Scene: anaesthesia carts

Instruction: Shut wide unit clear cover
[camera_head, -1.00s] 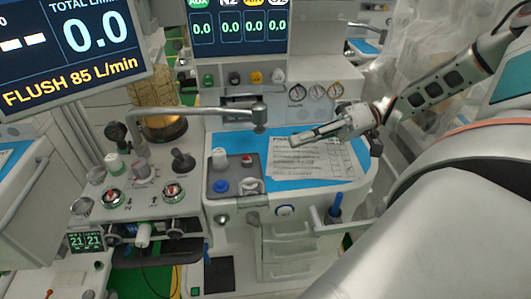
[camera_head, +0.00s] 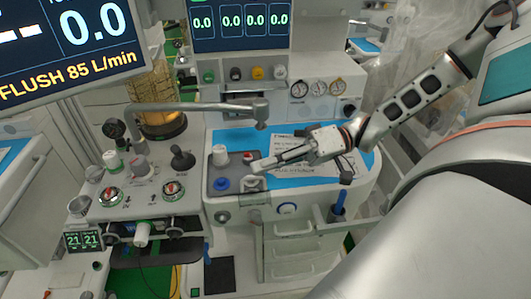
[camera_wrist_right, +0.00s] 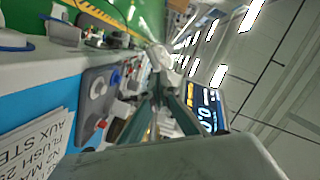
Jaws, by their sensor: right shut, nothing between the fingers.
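A dark grey panel with white, blue and red knobs (camera_head: 211,187) sits at the left of the blue work surface. A small clear-looking piece (camera_head: 250,199) is at its front edge; I cannot tell for sure whether it is the clear cover or how far it stands open. My right gripper (camera_head: 258,166) is shut and empty, its tips over the right part of the panel; whether they touch it I cannot tell. In the right wrist view the panel (camera_wrist_right: 88,77) lies left of the gripper fingers (camera_wrist_right: 160,75). My left gripper is not in view.
A jointed metal arm (camera_head: 190,106) reaches over the back of the work surface (camera_head: 232,139). A printed sheet (camera_head: 292,170) lies under my right gripper. A monitor (camera_head: 75,45) hangs at upper left. Vaporiser dials and knobs (camera_head: 142,168) stand at left, drawers (camera_head: 290,250) below.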

